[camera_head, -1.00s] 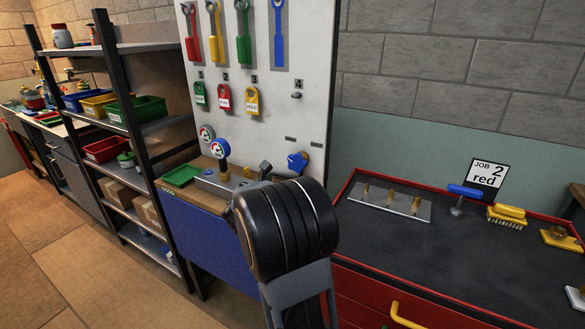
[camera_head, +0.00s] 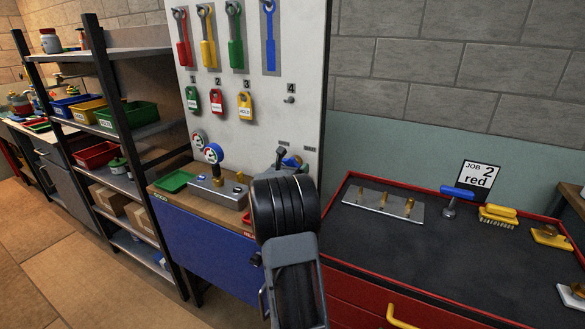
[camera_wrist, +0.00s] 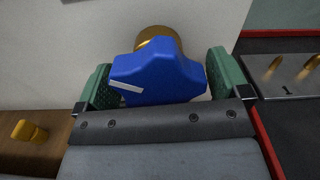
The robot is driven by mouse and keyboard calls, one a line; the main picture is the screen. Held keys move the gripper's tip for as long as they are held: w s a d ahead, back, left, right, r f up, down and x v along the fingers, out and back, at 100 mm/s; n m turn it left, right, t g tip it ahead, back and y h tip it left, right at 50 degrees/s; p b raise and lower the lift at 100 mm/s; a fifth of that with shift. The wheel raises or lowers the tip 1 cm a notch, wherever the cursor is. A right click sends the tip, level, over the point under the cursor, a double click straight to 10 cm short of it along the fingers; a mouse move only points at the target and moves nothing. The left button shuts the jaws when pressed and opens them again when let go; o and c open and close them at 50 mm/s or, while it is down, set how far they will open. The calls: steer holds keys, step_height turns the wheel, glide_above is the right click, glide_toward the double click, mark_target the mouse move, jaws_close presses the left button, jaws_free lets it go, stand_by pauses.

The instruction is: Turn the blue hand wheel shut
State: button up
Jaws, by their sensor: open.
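The blue hand wheel (camera_wrist: 158,78) sits on a brass stem (camera_wrist: 157,35) at the white panel, with a white pointer mark on its left side. In the head view the wheel (camera_head: 293,161) shows only partly, low on the panel behind my arm. My gripper (camera_wrist: 160,64) is open, with one green-padded finger on each side of the wheel. The wheel lies between the fingers, and narrow gaps seem to show; I cannot tell whether either pad touches. In the head view my gripper (camera_head: 281,157) is small, dark and right at the wheel.
Padlocks and coloured tags hang above on the white panel (camera_head: 262,135).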

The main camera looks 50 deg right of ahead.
steer(key=shift+w+d, duration=0.1)
steer(key=shift+d, duration=0.15)
steer(key=c, duration=0.9)
